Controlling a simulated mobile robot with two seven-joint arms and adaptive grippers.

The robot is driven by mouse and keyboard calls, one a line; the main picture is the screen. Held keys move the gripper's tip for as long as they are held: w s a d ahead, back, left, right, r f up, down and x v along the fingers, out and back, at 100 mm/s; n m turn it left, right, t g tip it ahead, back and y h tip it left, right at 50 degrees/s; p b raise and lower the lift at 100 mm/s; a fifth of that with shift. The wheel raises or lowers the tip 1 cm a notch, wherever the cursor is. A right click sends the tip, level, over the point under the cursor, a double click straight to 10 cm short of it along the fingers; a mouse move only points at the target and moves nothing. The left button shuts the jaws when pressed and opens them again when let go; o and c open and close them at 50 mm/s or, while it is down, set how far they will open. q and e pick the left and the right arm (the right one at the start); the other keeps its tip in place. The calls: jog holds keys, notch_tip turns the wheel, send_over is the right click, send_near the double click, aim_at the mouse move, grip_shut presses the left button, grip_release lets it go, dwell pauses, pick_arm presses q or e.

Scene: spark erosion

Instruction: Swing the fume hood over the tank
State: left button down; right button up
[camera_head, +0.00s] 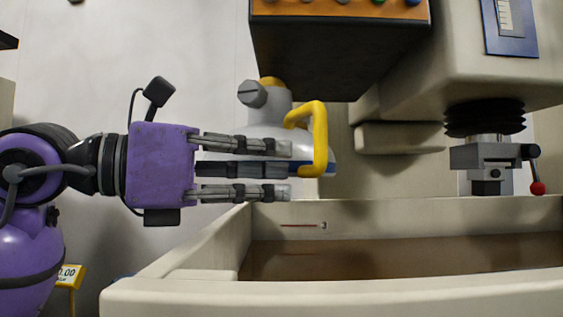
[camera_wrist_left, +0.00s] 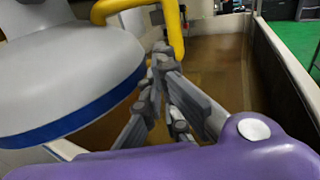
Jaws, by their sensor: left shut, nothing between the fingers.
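The fume hood (camera_head: 265,128) is a pale grey bell with a blue rim, a dark knob and a yellow handle (camera_head: 320,140). It hangs near the tank's left end. In the left wrist view the hood (camera_wrist_left: 65,75) fills the left side, with its handle (camera_wrist_left: 172,30) at the top. The cream tank (camera_head: 340,300) holds brown liquid; its wall also shows in the left wrist view (camera_wrist_left: 290,65). My left gripper (camera_head: 287,170) is shut and empty, its fingers pointing right in front of the hood. Its tips (camera_wrist_left: 160,52) are close to the handle; contact is unclear. My right gripper is out of view.
A dark box with an orange button panel (camera_head: 340,10) hangs above the hood. The machine head with a clamp (camera_head: 490,160) and red-knobbed lever (camera_head: 537,186) is over the tank's right side. A yellow display (camera_head: 70,275) stands at lower left. Space above the tank's middle looks clear.

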pick_arm(q)
jog(key=shift+x, duration=0.8)
jog(key=shift+w, duration=0.1)
jog(key=shift+d, duration=0.1)
jog(key=d+p, duration=0.2)
jog(key=d, duration=0.5)
jog(key=shift+d, duration=0.2)
jog(key=shift+a+f, duration=0.1)
